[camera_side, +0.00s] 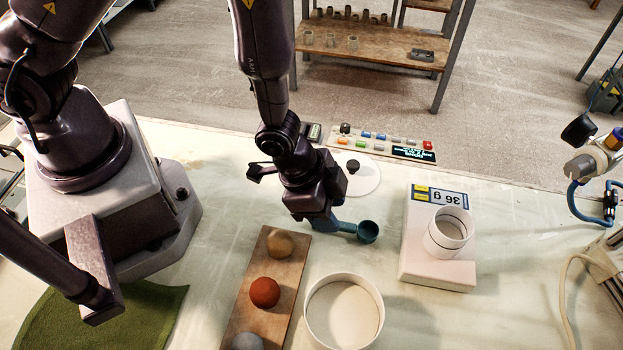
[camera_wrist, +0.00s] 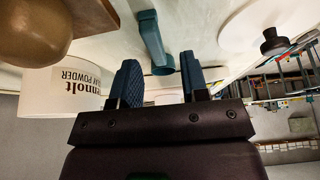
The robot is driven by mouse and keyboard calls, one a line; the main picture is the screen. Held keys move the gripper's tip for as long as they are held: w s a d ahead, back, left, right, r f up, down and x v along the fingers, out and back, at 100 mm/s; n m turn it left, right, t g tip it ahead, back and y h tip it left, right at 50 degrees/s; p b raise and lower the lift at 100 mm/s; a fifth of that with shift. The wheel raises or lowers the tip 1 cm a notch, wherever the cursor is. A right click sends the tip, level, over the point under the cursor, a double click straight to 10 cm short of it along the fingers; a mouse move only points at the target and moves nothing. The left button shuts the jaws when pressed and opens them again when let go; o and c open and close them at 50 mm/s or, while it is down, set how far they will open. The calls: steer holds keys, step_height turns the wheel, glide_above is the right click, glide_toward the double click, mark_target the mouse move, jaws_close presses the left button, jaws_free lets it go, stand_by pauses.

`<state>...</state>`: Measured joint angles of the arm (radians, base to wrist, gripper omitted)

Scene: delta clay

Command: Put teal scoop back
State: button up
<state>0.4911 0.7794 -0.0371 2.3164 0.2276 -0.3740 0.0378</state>
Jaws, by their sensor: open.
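The teal scoop (camera_side: 367,232) lies on the pale table, its round bowl to the right and its handle running left to under my gripper (camera_side: 323,220). In the wrist view the scoop's handle (camera_wrist: 152,42) lies ahead of the gap between the two blue fingers of my gripper (camera_wrist: 160,80). The fingers are apart, with nothing seen clamped between them. The handle's far left end is hidden by my gripper in the side view. I cannot tell how far the fingertips are above the table.
A wooden board (camera_side: 243,305) with tan, red and grey balls lies left of a white round tub (camera_side: 376,318). A scale (camera_side: 425,268) reading 36 g bears a white cup (camera_side: 440,244). A black-knobbed lid (camera_side: 368,180) and a button panel (camera_side: 385,141) lie behind.

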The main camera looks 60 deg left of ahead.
steer(key=a+r+n+t+y, duration=0.1)
steer(key=a+r+n, duration=0.1)
steer(key=a+r, duration=0.35)
steer(key=a+r+n+y, duration=0.1)
steer(key=a+r, duration=0.2)
steer(key=r, duration=0.6)
steer(key=a+r+n+t+y, duration=0.15)
steer(key=a+r, duration=0.25)
steer(key=r, duration=0.4)
steer(key=s+a+r+n, duration=0.4)
steer(key=s+a+r, duration=0.2)
steer(key=s+r, duration=0.3)
steer(key=shift+r, duration=0.3)
